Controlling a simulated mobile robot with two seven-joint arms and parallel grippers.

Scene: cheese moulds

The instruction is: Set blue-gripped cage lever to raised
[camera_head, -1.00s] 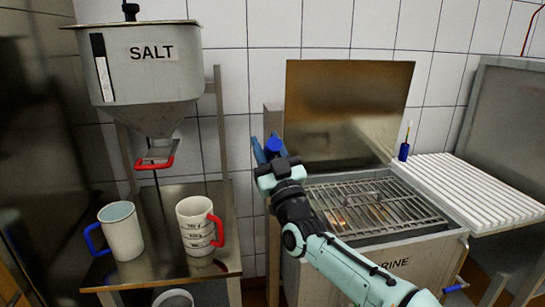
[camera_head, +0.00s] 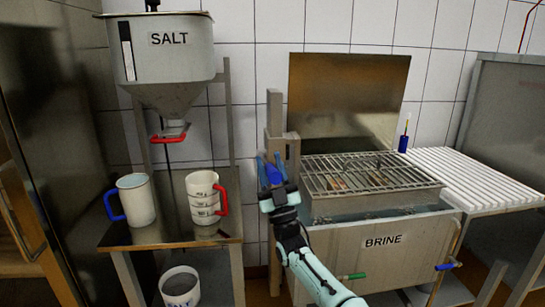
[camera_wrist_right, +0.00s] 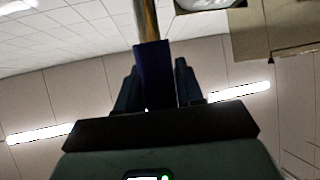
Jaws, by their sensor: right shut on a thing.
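The blue lever grip (camera_head: 272,174) is at the left end of the brine tank (camera_head: 340,250), in front of a grey post (camera_head: 275,112). My right gripper (camera_head: 270,165) is shut on this grip. In the right wrist view the dark blue grip (camera_wrist_right: 154,75) sits between the two fingers, with a brass-coloured rod (camera_wrist_right: 148,20) running on from it. The wire-topped cage (camera_head: 372,176) sits at the tank's top, its metal side showing above the tank rim. My left gripper is not in view.
The tank's lid (camera_head: 350,100) stands open behind the cage. A white slatted rack (camera_head: 470,180) is at the right. At the left are a salt hopper (camera_head: 165,60) with a red handle, a blue-handled mug (camera_head: 137,200) and a red-handled jug (camera_head: 203,198) on a steel table.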

